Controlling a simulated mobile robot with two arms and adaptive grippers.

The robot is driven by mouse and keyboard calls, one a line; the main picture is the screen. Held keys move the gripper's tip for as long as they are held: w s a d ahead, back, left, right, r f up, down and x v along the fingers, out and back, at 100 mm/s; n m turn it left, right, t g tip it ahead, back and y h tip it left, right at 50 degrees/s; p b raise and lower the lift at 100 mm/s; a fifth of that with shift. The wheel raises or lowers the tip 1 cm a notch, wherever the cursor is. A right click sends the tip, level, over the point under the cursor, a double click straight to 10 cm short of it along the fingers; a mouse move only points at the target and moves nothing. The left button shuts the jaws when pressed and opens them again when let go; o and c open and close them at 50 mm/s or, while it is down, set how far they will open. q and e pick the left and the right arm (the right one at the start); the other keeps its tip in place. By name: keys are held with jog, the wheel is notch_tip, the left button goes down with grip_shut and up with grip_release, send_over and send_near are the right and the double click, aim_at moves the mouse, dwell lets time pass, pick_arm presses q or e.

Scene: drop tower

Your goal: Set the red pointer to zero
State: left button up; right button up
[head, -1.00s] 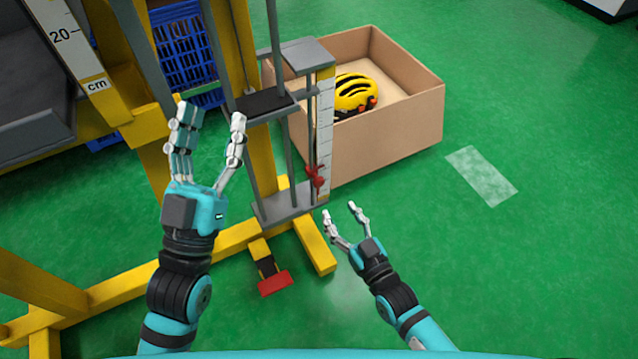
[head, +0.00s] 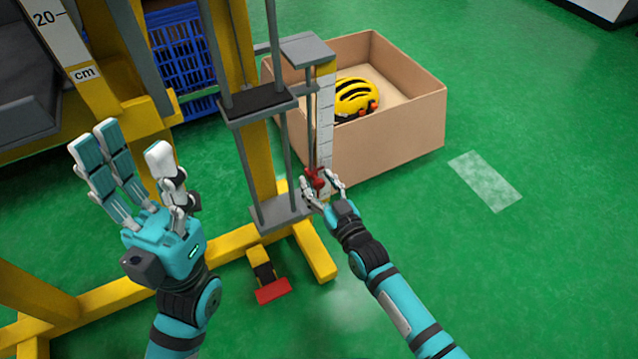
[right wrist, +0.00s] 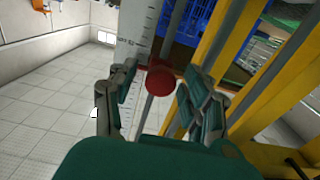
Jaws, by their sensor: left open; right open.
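The red pointer (head: 315,181) sits low on a thin grey rod beside the white scale (head: 325,115) of the drop tower. In the right wrist view the pointer's round red knob (right wrist: 160,81) is in the middle, in front of the scale (right wrist: 130,50). My right gripper (head: 323,186) is open at the pointer, with its fingers on either side of the knob. The right wrist view shows the fingers (right wrist: 158,100) apart; I cannot tell if they touch it. My left gripper (head: 134,180) is open and empty, left of the tower.
A grey platform (head: 258,104) stands left of the scale. A cardboard box (head: 395,135) with a yellow helmet (head: 355,97) is behind it. A red pedal (head: 272,291) lies at the yellow base. A large ruler (head: 65,40) stands at upper left.

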grip_shut()
dwell(0.3)
